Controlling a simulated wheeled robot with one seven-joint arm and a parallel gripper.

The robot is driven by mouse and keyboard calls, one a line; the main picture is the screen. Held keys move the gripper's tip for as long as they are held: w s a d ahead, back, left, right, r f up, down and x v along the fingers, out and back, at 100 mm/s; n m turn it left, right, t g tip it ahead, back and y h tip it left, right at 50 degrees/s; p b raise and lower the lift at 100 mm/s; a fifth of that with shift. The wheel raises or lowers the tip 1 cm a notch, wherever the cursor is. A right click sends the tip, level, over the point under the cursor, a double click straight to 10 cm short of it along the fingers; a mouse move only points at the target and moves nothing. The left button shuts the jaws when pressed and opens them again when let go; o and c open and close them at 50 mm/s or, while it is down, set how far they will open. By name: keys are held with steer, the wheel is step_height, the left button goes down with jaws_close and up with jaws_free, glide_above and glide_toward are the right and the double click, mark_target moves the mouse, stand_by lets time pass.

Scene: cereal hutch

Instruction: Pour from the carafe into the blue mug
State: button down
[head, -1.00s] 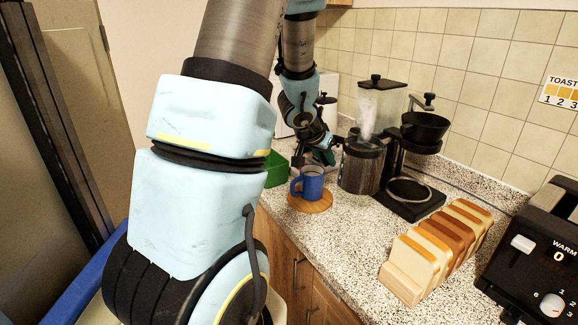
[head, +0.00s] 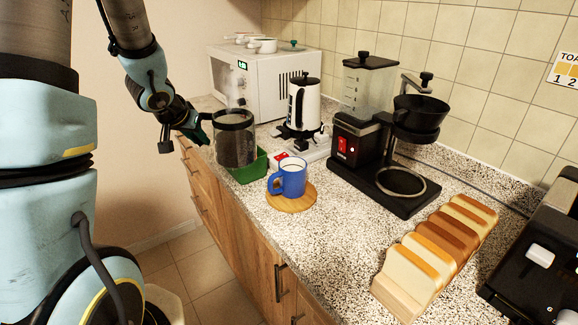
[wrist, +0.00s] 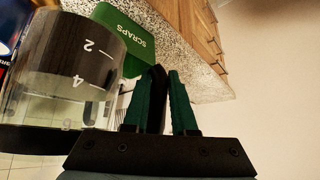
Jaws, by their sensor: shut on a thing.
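My gripper (head: 207,128) is shut on the handle of the carafe (head: 235,142), a clear glass vessel with dark liquid inside. The carafe looks upright, held left of and behind the blue mug, in front of part of a green bin. The wrist view shows the carafe (wrist: 70,70) with white level marks, beside my gripper's green fingers (wrist: 168,90) around the dark handle. The blue mug (head: 291,181) stands upright on a round wooden coaster (head: 292,203), its handle to the left. Its inside looks pale; its contents are unclear.
The green bin (head: 247,171), marked SCRAPS in the wrist view (wrist: 125,42), is close to the carafe. A coffee maker (head: 376,170) stands right of the mug, a white kettle (head: 304,103) and microwave (head: 268,82) behind. Sliced bread (head: 440,245) and a toaster (head: 540,255) are front right.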

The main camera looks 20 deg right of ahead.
steer(key=shift+w+r+b, duration=0.1)
steer(key=shift+b, duration=0.45)
steer(key=shift+s+d+r+m+t+y+b, duration=0.2)
steer(key=shift+r+m+t+y+b, duration=0.25)
steer(key=shift+b, duration=1.65)
steer(key=shift+s+d+r+y+b, duration=0.2)
steer(key=shift+r+y+b, duration=0.25)
steer(key=shift+b, duration=0.4)
